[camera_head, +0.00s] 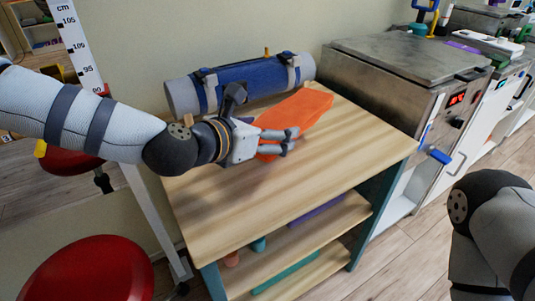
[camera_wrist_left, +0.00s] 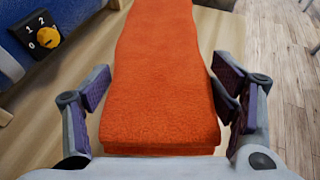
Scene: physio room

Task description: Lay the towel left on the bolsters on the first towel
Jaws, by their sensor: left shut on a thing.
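A long folded orange towel (camera_head: 301,108) is at the wooden table top (camera_head: 290,190), in front of a blue roll. My left gripper (camera_head: 291,141) is shut on its near end. In the left wrist view the orange towel (camera_wrist_left: 155,75) runs lengthwise away from me between the fingers, with a layered near edge. I cannot tell whether it touches the table top. No second towel is clearly distinguishable. My right gripper is out of view.
A metal cabinet with a lid (camera_head: 410,65) stands close to the table's right. Red stools (camera_head: 90,272) stand at the left, beside a white height scale (camera_head: 80,40). The front of the table top is clear. Lower shelves hold coloured items. A dial (camera_wrist_left: 40,36) shows in the wrist view.

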